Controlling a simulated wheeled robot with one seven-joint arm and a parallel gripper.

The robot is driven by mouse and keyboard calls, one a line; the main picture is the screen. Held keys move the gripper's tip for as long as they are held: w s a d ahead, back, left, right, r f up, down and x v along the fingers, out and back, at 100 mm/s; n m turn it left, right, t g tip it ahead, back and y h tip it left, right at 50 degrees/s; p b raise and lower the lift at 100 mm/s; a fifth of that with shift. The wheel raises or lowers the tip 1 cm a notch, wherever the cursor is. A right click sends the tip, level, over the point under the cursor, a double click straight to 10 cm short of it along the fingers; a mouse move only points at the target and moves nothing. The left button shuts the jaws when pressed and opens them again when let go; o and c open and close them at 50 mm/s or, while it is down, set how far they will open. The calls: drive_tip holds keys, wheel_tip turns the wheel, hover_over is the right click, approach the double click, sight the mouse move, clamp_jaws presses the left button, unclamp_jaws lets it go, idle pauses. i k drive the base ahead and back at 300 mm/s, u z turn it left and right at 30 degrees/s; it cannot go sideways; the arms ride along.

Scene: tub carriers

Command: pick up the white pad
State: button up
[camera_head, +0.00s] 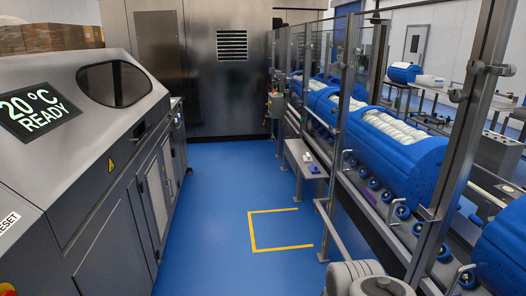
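A small white thing (308,157) lies on a narrow grey bench (297,150) beside the conveyor, in the middle of the head view. It may be the white pad, but it is too small to tell. A small dark blue-purple thing (314,169) lies just in front of it on the same bench. A light grey part of my own arm shows at the bottom edge, well in front of the bench. My gripper's fingers are not in view.
Blue tubs (386,155) with white rolls stand on the conveyor at right, behind metal posts (470,145). A grey machine (105,170) lines the left. The blue floor (225,215) between is clear, with a yellow marking (252,235). A steel cabinet (215,80) closes the far end.

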sight(307, 159)
drive_tip(key=u, duration=0.05)
drive_tip(key=i, duration=2.45)
drive_tip(key=u, duration=0.15)
drive_tip(key=i, duration=2.95)
drive_tip(key=u, duration=0.1)
